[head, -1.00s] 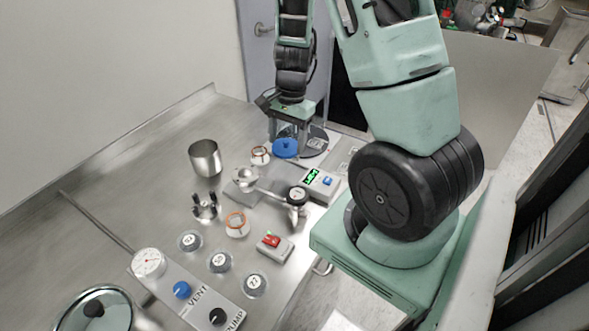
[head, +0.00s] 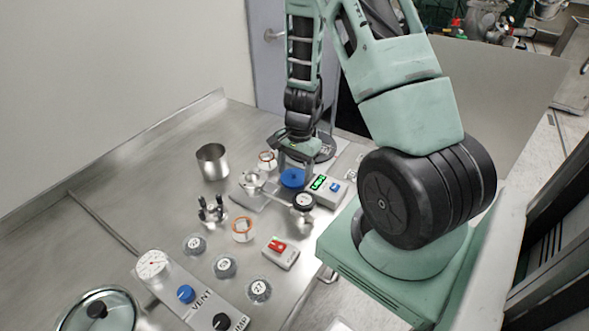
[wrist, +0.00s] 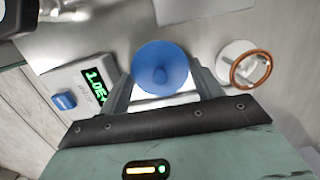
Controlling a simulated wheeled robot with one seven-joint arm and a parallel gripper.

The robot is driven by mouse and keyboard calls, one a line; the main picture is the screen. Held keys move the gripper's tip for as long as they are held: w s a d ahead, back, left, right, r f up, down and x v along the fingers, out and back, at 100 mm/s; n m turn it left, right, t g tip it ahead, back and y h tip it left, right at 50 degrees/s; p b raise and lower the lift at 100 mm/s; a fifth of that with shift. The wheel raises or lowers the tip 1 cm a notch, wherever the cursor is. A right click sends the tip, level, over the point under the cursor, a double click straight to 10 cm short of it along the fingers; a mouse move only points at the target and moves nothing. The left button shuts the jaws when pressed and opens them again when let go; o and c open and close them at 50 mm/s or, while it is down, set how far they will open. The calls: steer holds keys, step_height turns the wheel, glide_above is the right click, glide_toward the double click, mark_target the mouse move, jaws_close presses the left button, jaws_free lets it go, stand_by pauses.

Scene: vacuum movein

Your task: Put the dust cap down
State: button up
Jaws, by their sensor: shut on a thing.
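The fingers point down at the steel table (head: 150,205). The cap is low, left of the box with the green display (head: 325,187). I cannot tell whether it touches the table.
An orange-ringed white piece (head: 267,160) stands behind left of the cap; another (head: 242,229) is nearer. A steel cup (head: 212,161) and red-switch box (head: 281,252) stand farther off.

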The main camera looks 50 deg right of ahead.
mark_target(298, 173)
steer(key=o, duration=0.7)
steer(key=shift+f, duration=0.1)
step_height(298, 173, up, 12)
steer(key=d+p, duration=0.1)
steer(key=d, duration=0.1)
steer(key=a+r+n, duration=0.3)
steer(key=a+n, duration=0.2)
steer(key=a, duration=0.4)
steer(key=a+r+n, duration=0.2)
steer(key=a+n, duration=0.2)
steer(key=a, duration=0.5)
steer(key=s+a+r+n, duration=0.1)
steer(key=s+a+n, duration=0.4)
steer(key=s+a+r+n, duration=0.2)
steer(key=s+a+n, duration=0.3)
steer(key=a, duration=0.1)
steer(key=s+a+r+n+h, duration=0.1)
steer(key=s+a+r+n, duration=0.1)
steer(key=s+a+n, duration=0.3)
steer(key=shift+s+a+r, duration=0.1)
steer(key=shift+a+r, duration=0.05)
steer(key=shift+a, duration=0.15)
